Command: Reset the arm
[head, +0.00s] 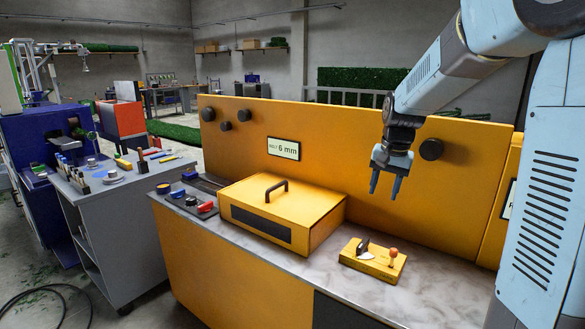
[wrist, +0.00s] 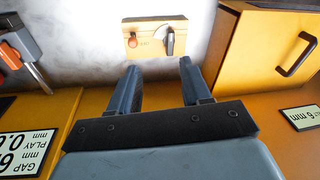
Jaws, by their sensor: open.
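My gripper (head: 386,184) hangs from my arm with its fingers pointing down, in front of the yellow back panel and above the grey marbled worktop. Its two dark fingers are apart, with nothing between them; they also show in the wrist view (wrist: 158,84). Below it in the head view, a small yellow block (head: 373,259) with a dark lever and an orange-topped peg sits on the worktop. The block also shows beyond the fingertips in the wrist view (wrist: 152,52). The gripper is clear of the block.
A yellow box (head: 283,214) with a dark handle stands on the worktop, left of the block. Small tools (head: 194,202) lie at the worktop's left end. A grey tool cart (head: 110,215) stands further left. The worktop around the yellow block is largely clear.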

